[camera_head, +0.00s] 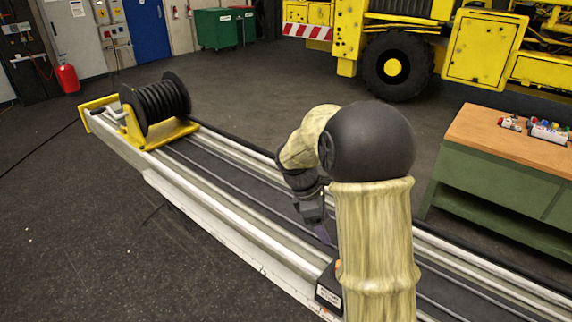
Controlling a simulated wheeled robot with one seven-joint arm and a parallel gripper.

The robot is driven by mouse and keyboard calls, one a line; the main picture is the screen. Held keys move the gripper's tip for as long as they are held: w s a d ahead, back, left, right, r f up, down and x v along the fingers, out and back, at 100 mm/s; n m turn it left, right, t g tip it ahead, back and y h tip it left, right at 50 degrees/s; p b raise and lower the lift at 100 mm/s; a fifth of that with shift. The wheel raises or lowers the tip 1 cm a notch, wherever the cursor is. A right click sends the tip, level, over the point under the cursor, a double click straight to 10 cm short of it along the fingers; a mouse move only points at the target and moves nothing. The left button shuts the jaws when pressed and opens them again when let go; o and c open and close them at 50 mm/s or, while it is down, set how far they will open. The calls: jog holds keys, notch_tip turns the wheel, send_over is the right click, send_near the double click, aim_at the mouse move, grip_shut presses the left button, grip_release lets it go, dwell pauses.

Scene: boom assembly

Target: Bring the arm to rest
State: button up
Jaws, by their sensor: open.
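My gripper (322,232) shows in the head view at the end of my bent arm, above the dark channel of the long boom rail (215,210). It points down and is small and partly hidden by my arm. It is open, and I see nothing held in it. My arm's cloth-covered links and dark round joint fill the middle right of the view and hide part of the rail. A dark block with a white label (328,295) sits on the rail just below the gripper, partly behind my arm.
A black reel on a yellow stand (155,105) sits at the rail's far left end. A workbench (490,150) with a wooden top and small items stands at right. A yellow vehicle (400,50) is behind. Green bins (222,28) and a red extinguisher (67,78) stand at the back.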

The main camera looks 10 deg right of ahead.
jog(key=s+a+f+m+t+y, duration=0.1)
jog(key=s+a+m+t+y, duration=0.1)
jog(key=s+m, duration=0.5)
jog(key=s+a+f+m+t+y, duration=0.1)
jog(key=s+a+m+t+y, duration=0.1)
jog(key=s+a+m, duration=0.2)
jog(key=s+m, duration=0.3)
jog(key=shift+s+a+f, duration=0.2)
jog(key=shift+s+a, duration=0.05)
jog(key=shift+s, duration=0.1)
jog(key=shift+c, duration=0.5)
jog(key=c, duration=0.6)
jog(key=shift+w+d+m, duration=0.15)
jog(key=shift+d+m, duration=0.25)
jog(key=shift+d, duration=0.1)
